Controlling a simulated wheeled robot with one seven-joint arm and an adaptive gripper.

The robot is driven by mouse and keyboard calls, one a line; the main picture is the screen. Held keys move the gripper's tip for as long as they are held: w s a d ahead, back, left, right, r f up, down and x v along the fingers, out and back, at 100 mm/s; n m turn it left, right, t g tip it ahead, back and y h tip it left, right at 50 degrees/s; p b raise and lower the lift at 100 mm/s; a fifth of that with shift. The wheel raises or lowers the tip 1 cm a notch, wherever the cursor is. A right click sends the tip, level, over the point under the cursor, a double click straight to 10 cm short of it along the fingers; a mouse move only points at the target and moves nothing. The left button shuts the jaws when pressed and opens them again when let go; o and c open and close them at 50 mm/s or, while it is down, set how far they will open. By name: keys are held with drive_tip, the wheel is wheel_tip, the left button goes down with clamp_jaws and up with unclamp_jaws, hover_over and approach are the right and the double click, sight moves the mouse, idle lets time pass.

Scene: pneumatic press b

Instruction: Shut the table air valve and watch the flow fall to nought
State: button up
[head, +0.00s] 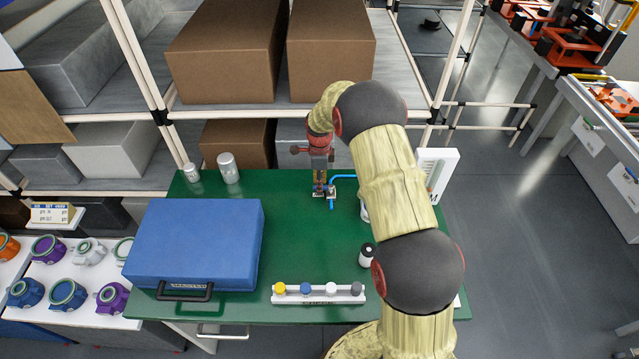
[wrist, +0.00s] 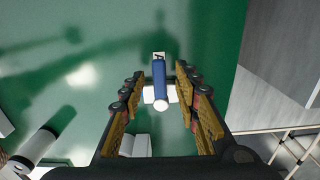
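The table air valve (head: 331,192) is a small fitting with a blue part at the back of the green table, and a blue hose runs right from it. In the wrist view, the valve's long blue handle (wrist: 158,82) lies over a white body and points toward my gripper. My gripper (wrist: 167,108) is open, with its yellow-padded fingers on either side of the handle and a gap on both sides. In the head view my gripper (head: 320,183) points down at the valve and partly hides it. A white upright panel (head: 446,165) stands at the back right, partly behind my arm; no flow reading is legible.
A blue case (head: 195,245) fills the table's left side. Two grey-white cylinders (head: 228,168) stand behind it. A white rack with coloured knobs (head: 318,294) lies at the front, and a black-topped bottle (head: 367,254) stands beside my arm. Shelves with brown boxes (head: 228,50) rise behind.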

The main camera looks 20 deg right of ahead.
wheel_tip(320, 180, up, 12)
idle(0.5)
drive_tip(key=shift+f+n, duration=0.1)
drive_tip(key=shift+n, duration=0.2)
